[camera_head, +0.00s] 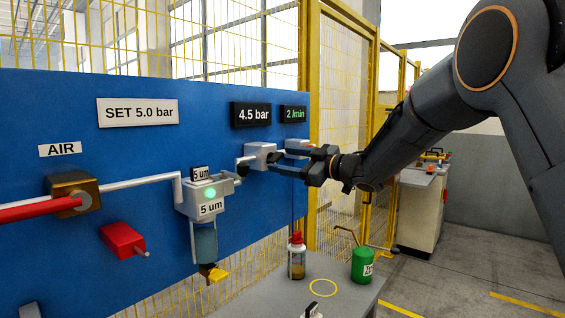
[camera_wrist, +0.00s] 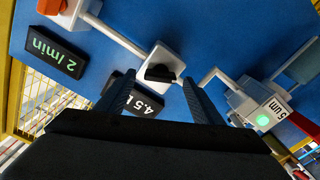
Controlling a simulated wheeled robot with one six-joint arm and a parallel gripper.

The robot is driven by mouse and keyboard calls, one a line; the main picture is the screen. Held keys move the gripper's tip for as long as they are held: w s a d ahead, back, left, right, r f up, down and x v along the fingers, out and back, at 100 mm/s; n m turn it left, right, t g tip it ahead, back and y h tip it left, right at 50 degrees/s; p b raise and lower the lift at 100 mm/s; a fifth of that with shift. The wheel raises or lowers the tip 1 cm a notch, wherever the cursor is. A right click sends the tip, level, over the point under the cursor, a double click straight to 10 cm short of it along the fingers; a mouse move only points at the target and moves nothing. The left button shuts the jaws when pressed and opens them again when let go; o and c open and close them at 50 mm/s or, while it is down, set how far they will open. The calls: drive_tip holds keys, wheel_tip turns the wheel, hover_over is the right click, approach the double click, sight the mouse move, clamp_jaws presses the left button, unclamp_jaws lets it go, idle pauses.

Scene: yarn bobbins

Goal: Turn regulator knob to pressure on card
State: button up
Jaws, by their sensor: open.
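The card (camera_head: 138,112) on the blue panel reads "SET 5.0 bar". The pressure display (camera_head: 251,115) reads "4.5 bar"; it is partly hidden by my gripper in the wrist view (camera_wrist: 141,103). The regulator (camera_head: 262,151) is a pale block on the pipe below that display. Its black knob (camera_wrist: 160,73) shows in the wrist view on the regulator's front (camera_wrist: 171,57). My gripper (camera_head: 281,164) is open in front of the regulator, its fingertips on either side of the knob in the wrist view. I cannot tell whether the fingers touch it.
A filter unit (camera_head: 205,199) marked "5 um" is left of the regulator. A "2 /min" display (camera_head: 294,113) is to the right. A bottle (camera_head: 297,258) and green can (camera_head: 362,265) stand on the table below.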

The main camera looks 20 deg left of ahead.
drive_tip(key=b+v, duration=0.1)
drive_tip(key=v, duration=0.5)
drive_tip(key=shift+b, duration=0.3)
drive_tip(key=shift+d, duration=0.1)
drive_tip(key=w+d+f+m+t+h, duration=0.2)
drive_tip(key=d+f+m+t+h, duration=0.15)
drive_tip(key=d, duration=0.35)
drive_tip(key=w+d+f+m+t+h, duration=0.2)
drive_tip(key=d+f+m+h, duration=0.25)
drive_tip(key=d, duration=0.25)
drive_tip(key=s+d+f+m+g+h, duration=0.2)
drive_tip(key=s+d+f+m+h, duration=0.35)
drive_tip(key=d+f, duration=0.65)
drive_tip(key=s+d+f+m+g+h, duration=0.1)
drive_tip(key=s+d+f+g, duration=0.1)
drive_tip(key=s+d+f, duration=0.35)
drive_tip(key=s+d+f+m+g+h, duration=0.2)
drive_tip(key=s+d, duration=0.1)
drive_tip(key=s, duration=0.5)
drive_tip(key=s+d+f+m+g, duration=0.1)
drive_tip(key=s+f+g, duration=0.1)
drive_tip(key=s, duration=0.7)
drive_tip(key=s+d+f+m+g, duration=0.1)
drive_tip(key=s+f+g, duration=0.2)
drive_tip(key=s, duration=0.6)
drive_tip(key=shift+f, duration=0.75)
